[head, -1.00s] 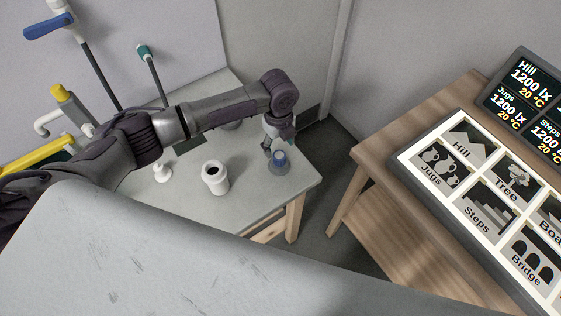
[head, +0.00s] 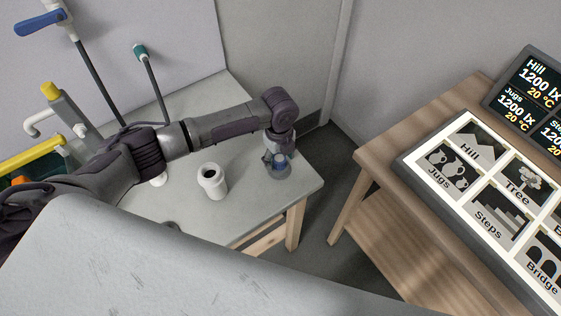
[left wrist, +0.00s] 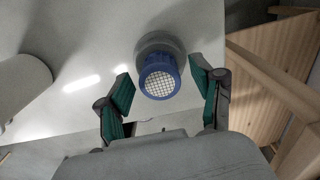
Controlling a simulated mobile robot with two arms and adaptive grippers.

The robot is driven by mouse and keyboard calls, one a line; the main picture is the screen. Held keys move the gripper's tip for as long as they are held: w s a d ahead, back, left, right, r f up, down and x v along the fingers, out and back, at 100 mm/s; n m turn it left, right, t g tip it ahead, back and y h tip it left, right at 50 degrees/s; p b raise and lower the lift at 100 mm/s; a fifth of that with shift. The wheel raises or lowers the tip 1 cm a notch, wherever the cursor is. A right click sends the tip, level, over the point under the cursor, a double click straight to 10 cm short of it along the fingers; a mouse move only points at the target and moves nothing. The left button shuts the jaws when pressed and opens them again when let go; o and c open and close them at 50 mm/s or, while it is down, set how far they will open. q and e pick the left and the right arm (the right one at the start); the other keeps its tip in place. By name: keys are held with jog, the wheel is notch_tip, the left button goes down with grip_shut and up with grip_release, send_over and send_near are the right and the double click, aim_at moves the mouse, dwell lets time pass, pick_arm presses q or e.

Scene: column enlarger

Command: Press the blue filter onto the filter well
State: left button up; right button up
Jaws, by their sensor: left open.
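The blue filter (head: 281,161) sits on a round grey base (head: 279,172) near the grey table's right corner. In the left wrist view the blue filter (left wrist: 160,84) shows a blue rim around a pale grid face, with the grey base (left wrist: 158,43) behind it. My left gripper (head: 276,156) is at the filter, partly covering it in the head view. Its green-padded fingers (left wrist: 164,84) are open, one on each side of the filter, with gaps visible. I cannot tell for sure which part is the filter well. My right gripper is not in view.
A white cup-like cylinder (head: 213,182) with a dark opening stands left of the filter on the grey table (head: 240,205). A wooden table (head: 400,170) with a lit picture panel (head: 476,192) stands at the right, across a floor gap. Levers and pipes line the left wall.

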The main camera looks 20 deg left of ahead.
pick_arm(q)
jog(key=shift+p, duration=0.5)
dwell(0.3)
jog(key=shift+c, duration=0.2)
grip_shut()
